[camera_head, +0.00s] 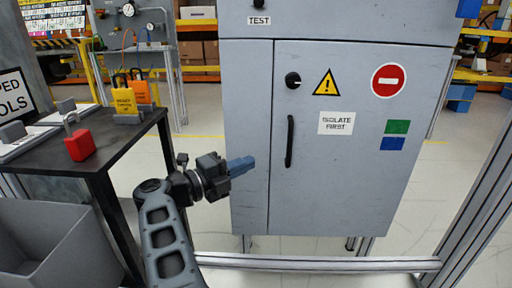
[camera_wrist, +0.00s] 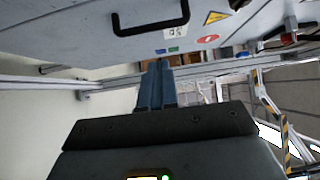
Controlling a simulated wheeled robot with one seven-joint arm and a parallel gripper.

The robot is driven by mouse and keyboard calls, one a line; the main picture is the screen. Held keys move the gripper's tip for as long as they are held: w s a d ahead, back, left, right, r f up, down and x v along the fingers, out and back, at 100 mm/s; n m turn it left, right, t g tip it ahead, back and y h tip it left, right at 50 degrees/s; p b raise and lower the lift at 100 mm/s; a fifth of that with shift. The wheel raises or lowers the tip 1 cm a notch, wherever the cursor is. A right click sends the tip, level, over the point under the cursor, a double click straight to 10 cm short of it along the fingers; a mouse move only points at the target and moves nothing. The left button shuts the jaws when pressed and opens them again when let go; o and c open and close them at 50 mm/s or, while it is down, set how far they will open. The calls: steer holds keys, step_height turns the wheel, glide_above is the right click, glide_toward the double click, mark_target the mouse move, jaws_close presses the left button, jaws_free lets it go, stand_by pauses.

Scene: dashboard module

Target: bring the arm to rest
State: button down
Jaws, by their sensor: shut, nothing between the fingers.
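My gripper (camera_head: 247,164) is at the end of my raised arm, in front of the lower left of a grey cabinet (camera_head: 340,205). Its blue fingers point right and are together with nothing between them. In the wrist view the shut fingers (camera_wrist: 157,84) show side by side in the middle. The cabinet door's black handle (camera_head: 290,141) is to the right of and above the fingertips, apart from them in the picture. The handle also shows at the top of the wrist view (camera_wrist: 150,24).
A grey bin (camera_head: 65,245) stands at the lower left. A metal frame rail (camera_head: 320,264) runs along the bottom, with a post (camera_head: 480,205) at right. Pale floor lies behind.

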steer(key=s+d+f+n+t, duration=0.3)
steer(key=d, duration=0.4)
steer(key=s+d+f+n+t+y, duration=0.1)
steer(key=s+d+f+n+t, duration=0.2)
steer(key=d, duration=0.5)
steer(key=s+d+f+n+t, duration=0.2)
steer(key=d+f+n, duration=0.15)
steer(key=d, duration=0.35)
steer(key=s+d+f+n+y, duration=0.25)
steer(key=s+n+y, duration=0.2)
steer(key=s, duration=0.55)
steer(key=s+d+f+n+y, duration=0.1)
steer(key=s+d+n+y, duration=0.25)
steer(key=s+n, duration=0.45)
steer(key=s+d+f+n+y, duration=0.1)
steer(key=s+d+n+y, duration=0.3)
steer(key=s, duration=0.8)
steer(key=s+a+r+n+g+y, duration=0.1)
steer(key=s+a+r+g, duration=0.2)
steer(key=s, duration=0.5)
steer(key=s+a+r+n+g, duration=0.15)
steer(key=s+r, duration=0.25)
steer(key=s, duration=0.5)
step_height(320, 180, up, 26)
steer(key=p, duration=2.6)
steer(key=shift+w+a+r, duration=0.15)
steer(key=shift+a+r, duration=0.05)
steer(key=shift+a, duration=0.1)
